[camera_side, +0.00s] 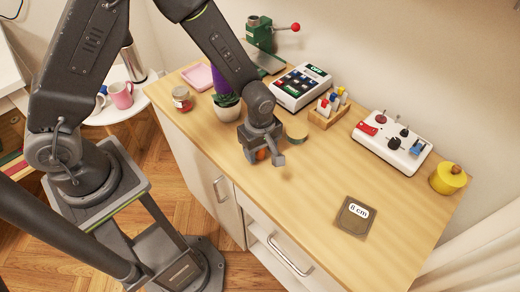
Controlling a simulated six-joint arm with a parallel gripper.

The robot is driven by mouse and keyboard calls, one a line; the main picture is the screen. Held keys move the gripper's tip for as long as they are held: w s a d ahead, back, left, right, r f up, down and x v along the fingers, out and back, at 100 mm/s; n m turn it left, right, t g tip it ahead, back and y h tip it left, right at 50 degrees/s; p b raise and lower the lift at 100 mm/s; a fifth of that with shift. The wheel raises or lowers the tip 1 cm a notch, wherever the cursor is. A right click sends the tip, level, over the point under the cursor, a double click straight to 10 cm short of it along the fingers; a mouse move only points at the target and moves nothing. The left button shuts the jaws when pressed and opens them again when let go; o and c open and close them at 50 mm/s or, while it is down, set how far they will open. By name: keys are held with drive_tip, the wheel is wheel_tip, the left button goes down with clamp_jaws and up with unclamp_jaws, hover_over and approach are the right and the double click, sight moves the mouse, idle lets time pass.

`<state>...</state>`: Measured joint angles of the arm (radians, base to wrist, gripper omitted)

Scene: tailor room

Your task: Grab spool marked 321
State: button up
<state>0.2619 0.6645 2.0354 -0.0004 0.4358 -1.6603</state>
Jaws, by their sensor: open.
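My gripper (265,158) points down low over the wooden counter, near its front edge, with its jaws open. A small orange object (261,154) shows between the fingers, mostly hidden by them; I cannot tell whether the fingers touch it. No mark 321 is readable anywhere. A round tan and green object (297,132), perhaps a spool, lies just right of and behind my gripper. A tall purple cone (219,80), perhaps thread, stands left of my arm behind a small potted plant (227,106).
The counter (310,210) is clear in front right up to an "8 cm" pad (355,217). Behind stand a label device (301,87), a wooden holder (329,113), a white control box (392,142) and a yellow pot (447,179). A jar (182,99) stands left.

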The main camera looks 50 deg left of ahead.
drive_tip(key=shift+f, duration=0.35)
drive_tip(key=shift+c, duration=0.2)
drive_tip(key=c, duration=1)
drive_tip(key=shift+o, duration=0.2)
